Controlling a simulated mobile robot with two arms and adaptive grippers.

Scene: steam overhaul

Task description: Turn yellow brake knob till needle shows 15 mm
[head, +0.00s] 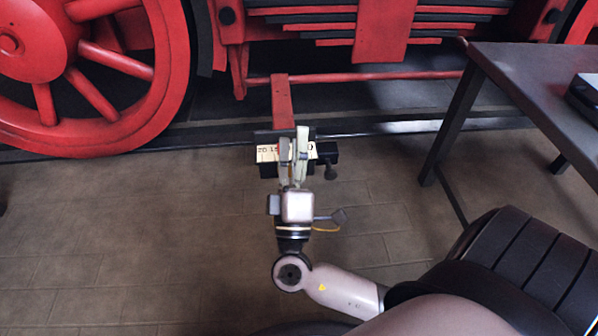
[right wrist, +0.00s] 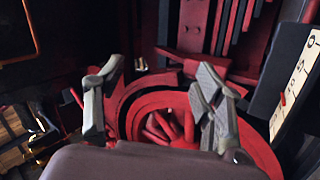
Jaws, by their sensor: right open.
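My right gripper (head: 293,140) is open in front of the brake gauge, and its fingers cover the middle of the scale. The gauge is a cream scale plate (head: 266,153) on a dark block under a red bracket. In the right wrist view the open fingers (right wrist: 158,78) have nothing visible between them. The scale plate (right wrist: 296,72) stands at the right edge there, tilted, with a small red needle (right wrist: 283,99) beside its numbers. I cannot read the needle's exact value. I cannot make out the yellow knob in either view. My left gripper is not in view.
A red spoked wheel (head: 90,85) is at the left, and a red rod (head: 380,76) runs behind the gauge. A dark table (head: 535,70) stands at the right. The tiled floor in front is clear.

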